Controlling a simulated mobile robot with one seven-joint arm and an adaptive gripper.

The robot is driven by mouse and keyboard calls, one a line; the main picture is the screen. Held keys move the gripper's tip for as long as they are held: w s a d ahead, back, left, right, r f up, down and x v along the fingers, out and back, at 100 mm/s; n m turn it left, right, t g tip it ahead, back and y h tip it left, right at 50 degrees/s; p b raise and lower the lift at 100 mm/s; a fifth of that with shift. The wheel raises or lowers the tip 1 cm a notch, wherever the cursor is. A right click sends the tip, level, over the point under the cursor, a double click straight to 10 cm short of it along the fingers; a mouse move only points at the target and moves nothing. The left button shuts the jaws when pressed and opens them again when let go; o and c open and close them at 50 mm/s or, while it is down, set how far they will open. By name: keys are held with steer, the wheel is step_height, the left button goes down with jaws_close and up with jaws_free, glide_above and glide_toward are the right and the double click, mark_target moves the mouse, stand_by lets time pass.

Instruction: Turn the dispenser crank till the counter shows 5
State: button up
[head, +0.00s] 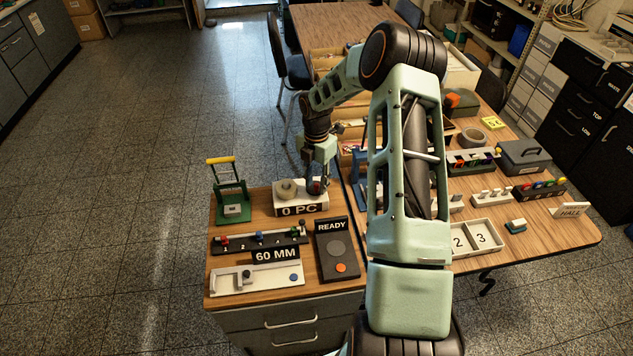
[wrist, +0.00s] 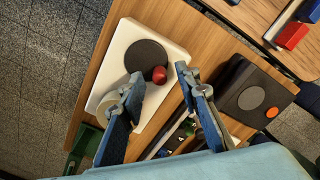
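The dispenser (head: 282,208) is a white box on the near wooden cabinet, and its counter plate (head: 299,210) reads "0 PC". In the wrist view the white dispenser body (wrist: 120,48) carries a dark round crank disc (wrist: 143,58) with a red knob (wrist: 160,75) near its edge. A pale roll (head: 286,188) sits at the dispenser's left; in the wrist view the left finger partly covers it. My gripper (wrist: 159,73) is open, its fingertips on either side of the red knob with gaps between. I cannot tell the exact height. In the head view my gripper (head: 318,186) hides most of the crank.
A dark "READY" box (head: 338,249) with an orange button stands at the front right. A green press (head: 230,193) with a yellow handle stands at the left. A colored slider strip (head: 258,240) and a "60 MM" gauge (head: 257,279) lie in front. A crowded table adjoins on the right.

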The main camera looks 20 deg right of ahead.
steer(key=shift+f, duration=0.3)
jaws_close()
steer(key=shift+m, duration=0.4)
